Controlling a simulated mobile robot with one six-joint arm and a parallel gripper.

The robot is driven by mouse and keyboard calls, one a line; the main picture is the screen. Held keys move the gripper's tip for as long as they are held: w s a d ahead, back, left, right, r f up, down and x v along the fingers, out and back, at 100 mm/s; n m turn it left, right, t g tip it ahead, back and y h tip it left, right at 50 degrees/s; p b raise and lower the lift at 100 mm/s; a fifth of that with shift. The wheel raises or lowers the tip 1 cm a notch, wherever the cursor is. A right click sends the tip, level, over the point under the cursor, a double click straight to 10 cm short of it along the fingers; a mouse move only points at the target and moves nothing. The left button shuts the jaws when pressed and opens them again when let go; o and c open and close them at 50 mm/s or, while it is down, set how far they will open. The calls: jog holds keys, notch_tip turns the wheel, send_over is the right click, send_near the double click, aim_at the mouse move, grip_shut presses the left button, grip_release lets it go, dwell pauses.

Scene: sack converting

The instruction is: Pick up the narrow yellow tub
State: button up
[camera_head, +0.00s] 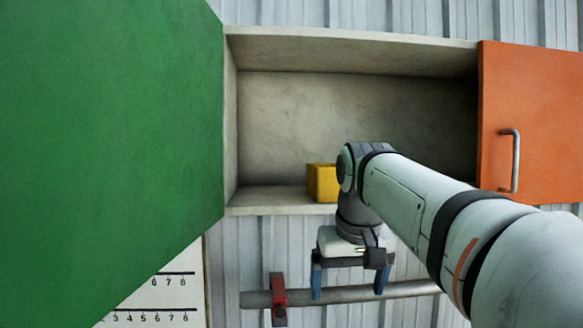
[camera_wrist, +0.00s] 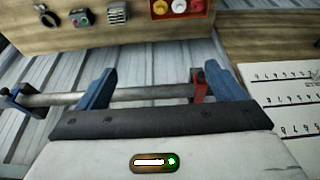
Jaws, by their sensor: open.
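A yellow tub (camera_head: 322,183) stands on the floor of the open wall cabinet in the head view, near the middle of its front edge. My arm hides its right side, so its full width cannot be told. My gripper (camera_head: 348,285) is below the cabinet, pointing down, in front of the pipe. Its two blue fingers are apart with nothing between them. The gripper also shows in the wrist view (camera_wrist: 160,80), where the tub is not seen.
The cabinet (camera_head: 270,200) has a green door (camera_head: 110,130) open at left and an orange door (camera_head: 540,120) at right. A pipe (camera_head: 255,299) with a red clamp (camera_head: 278,292) runs below. A wooden panel with buttons (camera_wrist: 120,30) and a numbered sheet (camera_wrist: 285,95) show in the wrist view.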

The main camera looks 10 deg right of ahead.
jog(key=p, duration=0.5)
send_near(327, 180)
jog(key=s+d+f, duration=0.1)
jog(key=s+f, duration=0.4)
jog(key=f, duration=0.1)
jog(key=shift+t, duration=0.4)
jog(key=w+p, duration=0.1)
jog(key=w, duration=0.2)
jog(key=w+p, duration=0.1)
jog(key=w, duration=0.3)
jog(key=w+p, duration=0.2)
jog(key=w, duration=0.1)
jog(key=shift+w+d+r, duration=0.15)
jog(key=shift+w+d, duration=0.1)
jog(key=shift+w, duration=0.05)
jog(key=shift+w+p, duration=0.4)
jog(key=shift+w, duration=0.35)
jog(key=x, duration=0.5)
jog(key=shift+c, duration=0.3)
jog(key=c, duration=1)
jog(key=shift+c, duration=0.2)
